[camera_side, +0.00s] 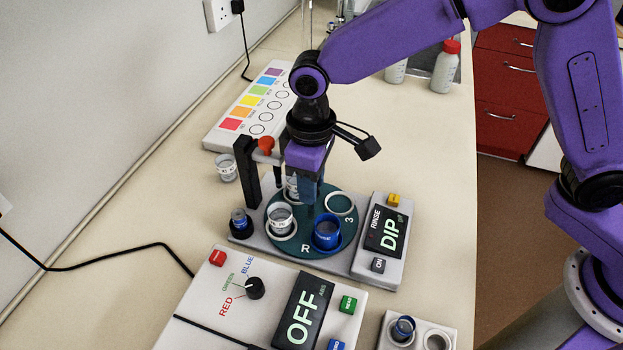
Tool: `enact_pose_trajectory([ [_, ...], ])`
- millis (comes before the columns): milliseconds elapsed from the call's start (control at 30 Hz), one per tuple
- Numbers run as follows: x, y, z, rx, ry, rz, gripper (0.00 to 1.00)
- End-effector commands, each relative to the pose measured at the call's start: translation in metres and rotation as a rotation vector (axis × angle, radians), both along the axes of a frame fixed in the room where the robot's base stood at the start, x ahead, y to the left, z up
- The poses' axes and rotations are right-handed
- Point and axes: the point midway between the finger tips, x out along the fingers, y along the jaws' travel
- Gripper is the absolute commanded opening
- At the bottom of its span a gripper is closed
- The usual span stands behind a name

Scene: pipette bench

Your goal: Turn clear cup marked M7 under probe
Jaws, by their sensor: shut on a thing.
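My gripper (308,200) points down at the middle of the dark teal turntable (306,247). It is shut on what looks like the turntable's central post, mostly hidden by the fingers. A clear cup (281,222) sits in the turntable's front-left place. Another clear cup (291,189) stands at the back, partly hidden by my gripper. A blue cup (327,234) sits at the front right. The right-hand place by the number 3 is empty. The cup markings are too small to read. A black probe stand (253,187) with a red-orange knob rises at the back left; its tip is hidden.
A loose clear cup (227,168) stands left of the stand. A small blue vial (240,222) sits at the base's left corner. The rinse panel (386,236) reads DIP. The front box (228,310) reads OFF. A colour chart (252,105) lies behind. Bench right of it is clear.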

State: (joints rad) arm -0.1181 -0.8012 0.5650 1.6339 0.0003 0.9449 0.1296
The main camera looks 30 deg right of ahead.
Motion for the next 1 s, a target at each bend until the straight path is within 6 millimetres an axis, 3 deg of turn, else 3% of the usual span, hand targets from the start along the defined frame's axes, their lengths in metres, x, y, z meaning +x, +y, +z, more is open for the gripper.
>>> enact_pose_trajectory([
  [1000,0.0023,0.0022,0.0026,0.009,-0.011,0.508,0.0],
])
